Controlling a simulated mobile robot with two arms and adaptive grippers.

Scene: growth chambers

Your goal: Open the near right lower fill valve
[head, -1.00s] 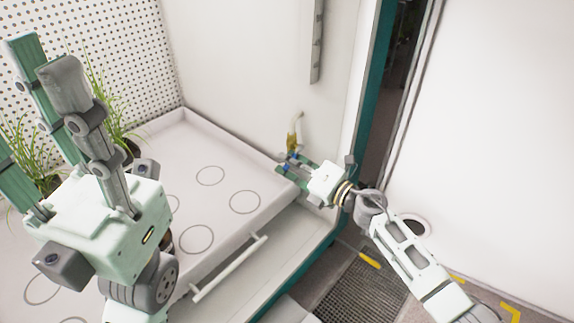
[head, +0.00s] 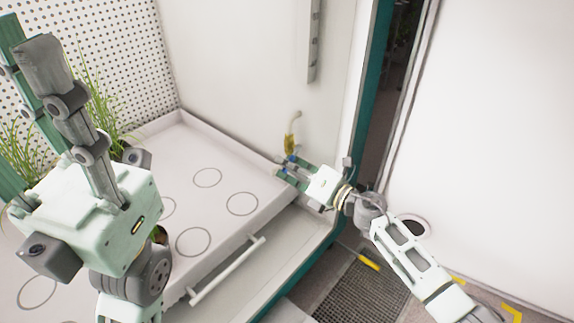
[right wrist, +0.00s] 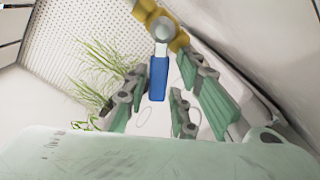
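The fill valve has a brass-yellow body (head: 292,141) on the chamber's back wall, just above the tray's right corner. In the right wrist view its yellow body (right wrist: 160,25) carries a blue lever handle (right wrist: 158,78) that hangs down toward the fingers. My right gripper (head: 285,173) is at the valve, with its green-padded fingers (right wrist: 168,108) spread on both sides of the blue handle. The fingers look open, with gaps to the handle; contact is not clear. My left gripper (head: 48,85) is large in the left foreground, its fingers raised and apart, with nothing seen between them.
A white tray (head: 255,208) with ring marks fills the chamber floor, with grassy plants (head: 100,100) at its left. A white handle bar (head: 228,270) runs along its front. A green door frame (head: 371,85) stands right of my right gripper. A floor grate (head: 362,292) lies below.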

